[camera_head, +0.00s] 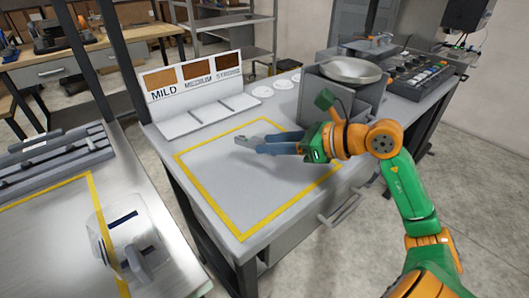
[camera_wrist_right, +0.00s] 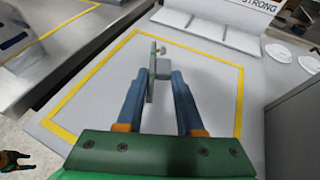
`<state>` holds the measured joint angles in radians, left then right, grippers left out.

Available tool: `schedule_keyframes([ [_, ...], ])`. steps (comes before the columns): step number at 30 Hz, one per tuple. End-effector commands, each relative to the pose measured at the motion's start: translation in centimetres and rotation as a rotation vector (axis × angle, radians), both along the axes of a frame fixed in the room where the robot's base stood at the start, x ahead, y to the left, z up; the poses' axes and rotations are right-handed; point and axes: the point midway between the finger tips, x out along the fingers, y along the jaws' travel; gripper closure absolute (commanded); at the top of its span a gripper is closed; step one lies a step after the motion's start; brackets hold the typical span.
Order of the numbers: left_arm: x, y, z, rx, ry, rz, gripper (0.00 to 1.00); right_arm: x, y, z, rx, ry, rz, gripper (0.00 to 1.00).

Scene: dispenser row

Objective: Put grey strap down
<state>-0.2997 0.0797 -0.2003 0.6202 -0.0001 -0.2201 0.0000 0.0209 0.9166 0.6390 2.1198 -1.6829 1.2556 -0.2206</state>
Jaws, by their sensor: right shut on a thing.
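My right gripper (camera_head: 252,144) reaches in from the right over the yellow-outlined area (camera_head: 225,185) of the grey worktable. Its long blue fingers are shut on the grey strap (camera_head: 245,140), a small light grey piece at their tips. In the right wrist view the grey strap (camera_wrist_right: 163,69) shows as a thin upright strip with a small block, between the fingertips (camera_wrist_right: 163,75). I cannot tell whether it touches the table. A small green and orange part at the lower left of the wrist view may be my left arm; its fingers are not clear.
A white rack labelled MILD, MEDIUM and STRONG (camera_head: 205,110) stands behind the outlined area. White discs (camera_head: 262,91) lie beside it. A grey box with a metal bowl (camera_head: 350,70) stands right. Another bench (camera_head: 165,265) is at left. The outlined area looks otherwise clear.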

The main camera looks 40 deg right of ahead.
Motion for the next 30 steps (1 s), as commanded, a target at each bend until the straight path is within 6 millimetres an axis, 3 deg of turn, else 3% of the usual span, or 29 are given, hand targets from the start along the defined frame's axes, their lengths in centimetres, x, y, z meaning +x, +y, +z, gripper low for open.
schedule_keyframes([
  [6,0.0,0.0,0.4,0.000,0.000,0.000,0.34,2.3,-0.7,-2.9,0.002,0.000,-0.001,1.00],
  [11,0.0,0.0,0.9,0.000,0.000,0.000,0.34,2.2,-0.7,-5.6,0.002,0.000,0.000,1.00],
  [22,0.0,0.0,0.3,0.000,0.000,0.000,0.34,2.2,-0.7,-6.3,-0.002,-0.002,0.001,1.00],
  [23,0.0,0.0,0.3,0.000,0.000,0.000,0.34,2.2,-0.7,-6.3,-0.002,-0.002,0.001,0.61],
  [24,0.0,0.0,0.4,0.000,0.000,0.000,0.34,2.2,-0.7,-6.2,-0.002,-0.002,0.001,0.50],
  [26,0.0,0.0,0.5,0.000,0.000,0.000,0.34,2.2,-0.7,-6.1,-0.002,-0.002,0.001,0.34],
  [30,0.0,0.0,0.5,0.000,0.000,0.000,0.34,2.2,-0.7,-6.1,-0.001,-0.002,0.001,0.34],
])
